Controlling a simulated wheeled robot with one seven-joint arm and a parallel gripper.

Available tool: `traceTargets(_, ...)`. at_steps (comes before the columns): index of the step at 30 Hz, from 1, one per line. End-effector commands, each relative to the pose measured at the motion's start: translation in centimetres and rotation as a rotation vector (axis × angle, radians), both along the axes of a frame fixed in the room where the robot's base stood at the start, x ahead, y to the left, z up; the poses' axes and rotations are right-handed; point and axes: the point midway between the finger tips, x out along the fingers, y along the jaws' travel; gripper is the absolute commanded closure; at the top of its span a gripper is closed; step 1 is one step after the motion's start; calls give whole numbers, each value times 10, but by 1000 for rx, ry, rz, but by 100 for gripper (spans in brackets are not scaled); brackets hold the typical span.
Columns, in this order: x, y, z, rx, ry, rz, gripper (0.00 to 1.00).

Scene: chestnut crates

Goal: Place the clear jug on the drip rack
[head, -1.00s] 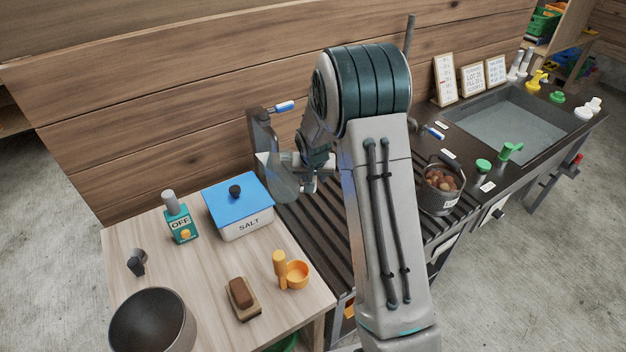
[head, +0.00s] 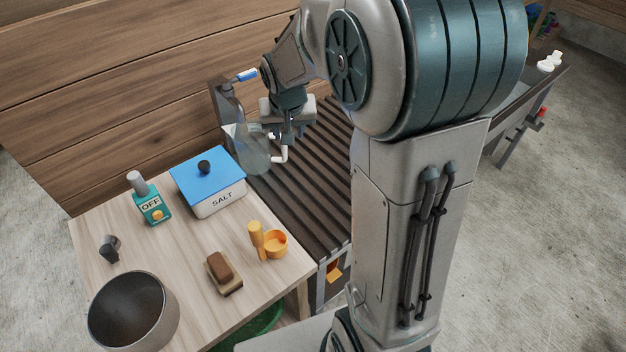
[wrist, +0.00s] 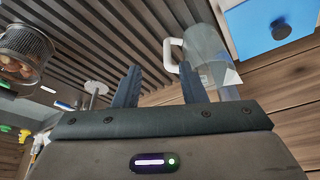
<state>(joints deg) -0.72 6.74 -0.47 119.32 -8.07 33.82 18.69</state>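The clear jug (head: 252,150) stands upright at the left end of the dark slatted rack (head: 312,190), just behind the salt box. Its white handle (head: 281,155) points right. In the wrist view the jug (wrist: 207,55) and its handle show just beyond the right finger. My gripper (wrist: 158,88) is open, with its two dark fingers apart and nothing between them. In the head view my gripper (head: 290,132) is beside and above the handle, its fingertips partly hidden.
The salt box (head: 208,182) with its blue lid stands close to the jug. A faucet-like post with a blue handle (head: 245,74) rises behind the jug. A metal basket of brown items (wrist: 22,52) is at left in the wrist view. The slats between are clear.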

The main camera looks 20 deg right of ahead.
Motion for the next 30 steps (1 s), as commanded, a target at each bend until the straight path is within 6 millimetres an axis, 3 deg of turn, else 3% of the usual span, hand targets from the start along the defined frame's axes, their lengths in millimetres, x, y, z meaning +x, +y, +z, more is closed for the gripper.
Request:
traceTargets(1,-20,0,13,-1,0,14,62)
traceTargets(6,-88,3,36,-4,30,74,62)
traceTargets(15,-195,10,46,4,73,184,62)
traceTargets(21,-227,14,42,9,89,222,62)
traceTargets(30,-231,15,42,9,91,228,62)
